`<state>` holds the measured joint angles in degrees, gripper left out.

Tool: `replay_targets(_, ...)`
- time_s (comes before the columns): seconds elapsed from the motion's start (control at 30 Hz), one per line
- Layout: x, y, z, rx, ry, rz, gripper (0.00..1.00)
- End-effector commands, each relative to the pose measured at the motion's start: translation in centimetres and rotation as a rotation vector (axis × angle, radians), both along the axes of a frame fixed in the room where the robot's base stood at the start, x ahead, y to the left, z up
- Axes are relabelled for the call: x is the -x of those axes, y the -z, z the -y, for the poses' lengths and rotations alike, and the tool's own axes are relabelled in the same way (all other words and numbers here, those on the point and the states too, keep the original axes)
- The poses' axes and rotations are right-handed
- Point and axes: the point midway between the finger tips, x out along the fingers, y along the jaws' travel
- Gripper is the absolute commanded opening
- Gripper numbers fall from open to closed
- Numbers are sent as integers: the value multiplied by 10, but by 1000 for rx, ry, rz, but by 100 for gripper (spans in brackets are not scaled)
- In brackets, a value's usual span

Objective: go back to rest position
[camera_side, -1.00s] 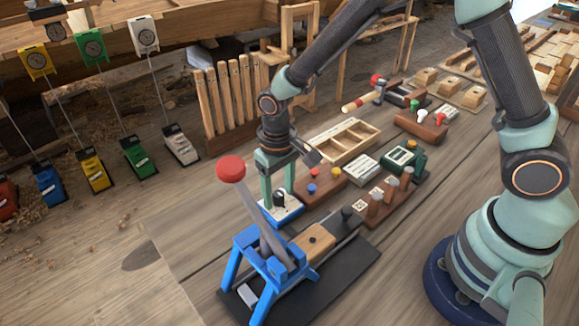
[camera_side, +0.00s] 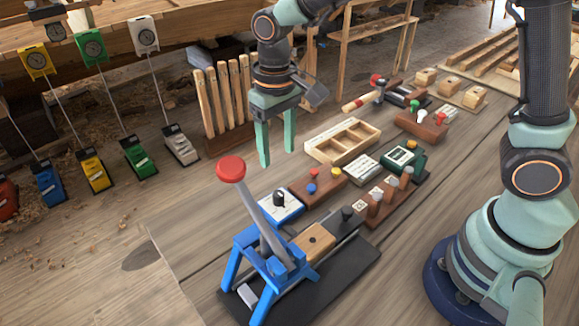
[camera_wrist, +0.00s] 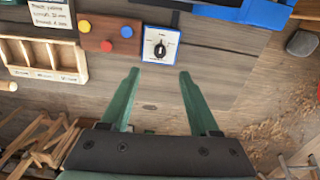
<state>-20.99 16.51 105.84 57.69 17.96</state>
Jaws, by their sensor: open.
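My gripper (camera_side: 277,148) is open and empty, raised above the bench. In the wrist view its two green fingers (camera_wrist: 158,88) stand apart with bare wood between them. Below it, a blue and white box with a black dial knob (camera_side: 281,204) sits on the bench, clear of the fingers. The dial box also shows in the wrist view (camera_wrist: 160,45), ahead of the fingertips.
A blue lever press with a red knob (camera_side: 231,169) stands at the front. Beside the dial box are a button block (camera_side: 318,188), a divided wooden tray (camera_side: 343,141) and a peg block (camera_side: 385,200). A rack of wooden slats (camera_side: 224,95) stands behind.

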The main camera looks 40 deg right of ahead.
Motion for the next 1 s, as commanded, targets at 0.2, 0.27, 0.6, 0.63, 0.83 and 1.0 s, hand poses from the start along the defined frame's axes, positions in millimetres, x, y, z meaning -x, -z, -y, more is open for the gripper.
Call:
replay_targets(0.2,0,-4,3,-5,2,11,62)
replay_targets(0.27,2,-11,9,-9,4,27,62)
replay_targets(0.6,30,-72,74,-48,29,218,62)
replay_targets(0.63,34,-76,80,-49,30,237,62)
replay_targets(0.83,62,-95,114,-43,43,360,62)
replay_targets(1.0,81,-101,134,-27,50,444,62)
